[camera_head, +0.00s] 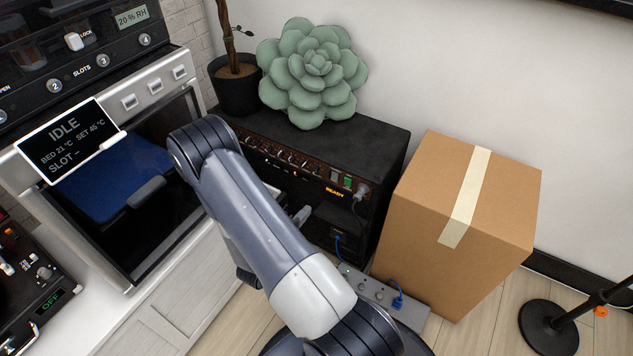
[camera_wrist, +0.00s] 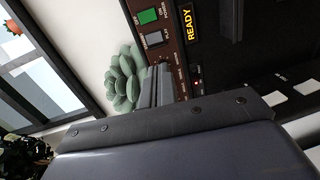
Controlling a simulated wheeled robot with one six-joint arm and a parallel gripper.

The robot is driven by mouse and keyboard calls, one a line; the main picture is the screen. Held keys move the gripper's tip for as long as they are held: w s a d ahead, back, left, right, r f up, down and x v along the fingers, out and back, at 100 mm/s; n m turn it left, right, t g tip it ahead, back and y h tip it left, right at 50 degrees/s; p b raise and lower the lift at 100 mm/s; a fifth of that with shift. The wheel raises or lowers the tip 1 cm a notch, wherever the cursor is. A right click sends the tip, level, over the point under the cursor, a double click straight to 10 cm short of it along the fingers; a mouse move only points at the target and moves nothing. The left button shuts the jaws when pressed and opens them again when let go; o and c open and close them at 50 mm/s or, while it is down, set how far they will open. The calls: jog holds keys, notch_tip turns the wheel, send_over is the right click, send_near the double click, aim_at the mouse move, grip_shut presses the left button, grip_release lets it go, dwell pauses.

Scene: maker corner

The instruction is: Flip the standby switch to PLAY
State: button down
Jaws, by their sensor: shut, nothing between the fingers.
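The black amplifier (camera_head: 370,145) stands on the floor, its control panel facing me. The standby switch is the grey rocker (camera_head: 334,177), left of a lit green rocker (camera_head: 348,181). In the wrist view the grey standby switch (camera_wrist: 153,37) has small lettering beside it that seems to include PLAY; its tilt is too small to tell. The green rocker (camera_wrist: 148,16) and an amber READY display (camera_wrist: 188,24) are near it. My gripper (camera_wrist: 158,68) is shut and empty, its tips just below the standby switch in the picture. I cannot tell whether they touch the panel.
A green succulent (camera_head: 312,70) and a potted plant (camera_head: 236,85) are at the amplifier's back left. A cardboard box (camera_head: 430,200) stands close on its right. A power strip (camera_head: 415,315) lies in front. A machine reading IDLE (camera_head: 65,140) is at left. My arm hides part of the panel.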

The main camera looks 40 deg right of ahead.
aim_at(334, 180)
jog(key=shift+d, duration=0.15)
jog(key=b+x, duration=0.2)
jog(key=x, duration=1.1)
jog(key=shift+w+d, duration=0.1)
jog(key=shift+d, duration=0.3)
jog(key=shift+b, duration=0.3)
jog(key=shift+w+d+f, duration=0.1)
jog(key=shift+d, duration=0.05)
